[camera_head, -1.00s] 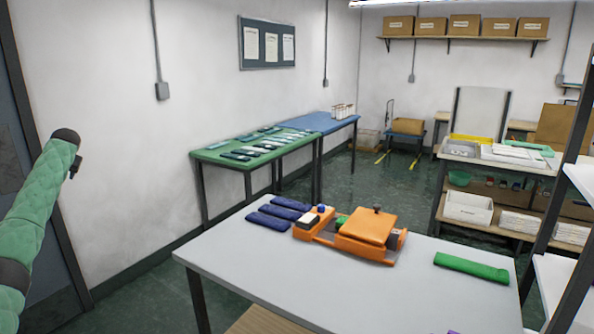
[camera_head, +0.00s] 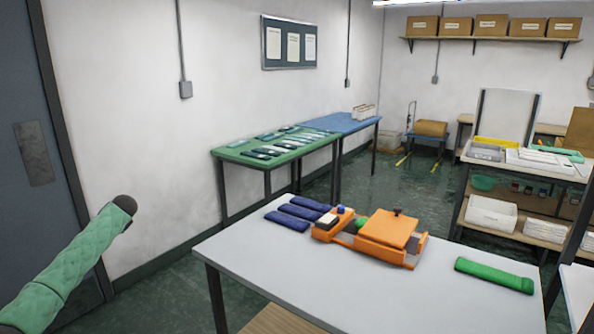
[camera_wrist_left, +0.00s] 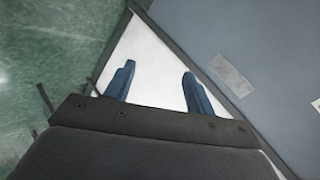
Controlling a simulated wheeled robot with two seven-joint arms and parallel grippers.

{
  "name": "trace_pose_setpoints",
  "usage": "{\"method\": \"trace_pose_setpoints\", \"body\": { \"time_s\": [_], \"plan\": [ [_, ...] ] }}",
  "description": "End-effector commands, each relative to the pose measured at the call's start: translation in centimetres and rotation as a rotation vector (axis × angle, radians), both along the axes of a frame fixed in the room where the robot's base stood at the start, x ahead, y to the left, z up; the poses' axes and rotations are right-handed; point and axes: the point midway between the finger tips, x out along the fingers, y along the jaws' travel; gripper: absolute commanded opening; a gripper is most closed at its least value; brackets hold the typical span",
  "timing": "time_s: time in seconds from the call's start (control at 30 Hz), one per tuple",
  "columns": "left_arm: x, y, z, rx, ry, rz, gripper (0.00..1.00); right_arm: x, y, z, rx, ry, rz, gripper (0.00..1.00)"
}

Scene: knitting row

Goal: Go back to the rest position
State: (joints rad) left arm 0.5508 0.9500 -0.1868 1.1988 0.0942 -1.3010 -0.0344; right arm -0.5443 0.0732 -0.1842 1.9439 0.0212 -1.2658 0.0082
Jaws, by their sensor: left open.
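My left arm comes in from the left in the head view, in a green quilted sleeve with a dark end; its fingers do not show there. In the left wrist view my left gripper (camera_wrist_left: 158,82) has two blue fingers spread well apart with nothing between them. Behind them are a white wall, the green floor and a grey door (camera_wrist_left: 255,60). The gripper is away from the tables. My right gripper is not in view.
A white table (camera_head: 300,285) holds an orange device (camera_head: 388,230), several dark blue pieces (camera_head: 287,219) and a green roll (camera_head: 495,274). Green (camera_head: 228,153) and blue (camera_head: 345,122) tables stand along the wall. A white shelf unit (camera_head: 578,285) is at the right. The grey door (camera_head: 75,130) is at the left.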

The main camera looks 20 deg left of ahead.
Motion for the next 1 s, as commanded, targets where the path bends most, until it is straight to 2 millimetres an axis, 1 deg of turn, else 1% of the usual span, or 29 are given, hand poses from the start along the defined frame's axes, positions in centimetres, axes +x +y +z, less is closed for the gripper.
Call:
{"method": "trace_pose_setpoints", "body": {
  "time_s": [0.03, 0.1, 0.17, 0.3, 0.37, 0.4, 0.57, 0.6, 0.77, 0.9, 0.97, 1.0],
  "plan": [
    [-0.6, -1.0, -2.0, 0.009, 0.025, -0.019, 0.55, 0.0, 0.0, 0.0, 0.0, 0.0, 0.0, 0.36],
    [-1.4, -2.3, -4.1, 0.018, 0.052, -0.045, 0.55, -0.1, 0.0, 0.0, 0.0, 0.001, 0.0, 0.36],
    [-2.2, -3.5, -6.1, 0.025, 0.076, -0.069, 0.55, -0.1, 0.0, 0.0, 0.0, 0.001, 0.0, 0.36],
    [-4.3, -6.2, -10.4, 0.039, 0.131, -0.121, 0.55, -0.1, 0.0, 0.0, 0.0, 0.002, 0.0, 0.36],
    [-5.4, -7.4, -12.3, 0.043, 0.154, -0.144, 0.55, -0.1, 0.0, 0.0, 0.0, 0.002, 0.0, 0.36],
    [-6.1, -8.2, -13.5, 0.046, 0.169, -0.159, 0.55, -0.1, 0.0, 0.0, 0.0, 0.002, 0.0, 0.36],
    [-9.4, -11.6, -18.2, 0.051, 0.23, -0.224, 0.55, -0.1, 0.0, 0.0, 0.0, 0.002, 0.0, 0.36],
    [-10.3, -12.4, -19.3, 0.051, 0.245, -0.239, 0.55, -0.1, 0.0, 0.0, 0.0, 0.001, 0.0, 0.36],
    [-14.3, -15.9, -23.7, 0.046, 0.305, -0.303, 0.55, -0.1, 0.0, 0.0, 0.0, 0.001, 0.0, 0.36],
    [-18.2, -19.0, -27.1, 0.036, 0.355, -0.359, 0.55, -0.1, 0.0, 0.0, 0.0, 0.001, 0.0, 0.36],
    [-20.0, -20.3, -28.4, 0.031, 0.377, -0.383, 0.55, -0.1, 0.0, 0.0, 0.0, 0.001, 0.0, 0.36],
    [-21.2, -21.2, -29.3, 0.026, 0.391, -0.399, 0.55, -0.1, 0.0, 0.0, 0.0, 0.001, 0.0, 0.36]
  ]
}}
